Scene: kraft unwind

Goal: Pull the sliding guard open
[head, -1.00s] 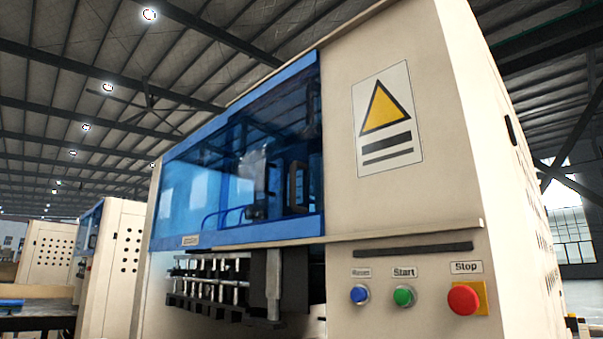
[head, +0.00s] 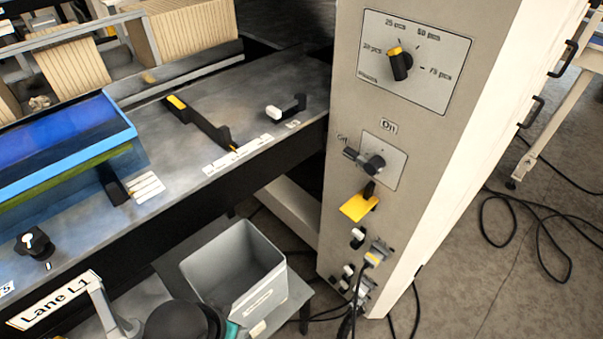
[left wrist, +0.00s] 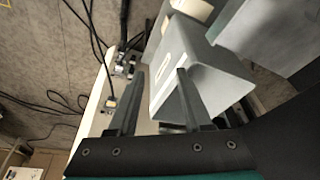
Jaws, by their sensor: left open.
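I cannot tell whether the blue-framed clear panel (head: 60,150) at the left belongs to a sliding guard. My left gripper (left wrist: 160,74) is open in the left wrist view, with nothing between its two dark fingers. The grey bin (left wrist: 225,90) lies in view beyond them. In the head view only a dark part of my left arm shows at the bottom. My right gripper is in neither view.
The cabinet (head: 440,130) carries a dial, an On/Off switch and a yellow tab (head: 360,204). A grey open bin (head: 235,265) stands below the bench edge. Black levers (head: 205,125) lie on the bench. Cables (head: 540,225) cross the floor at right.

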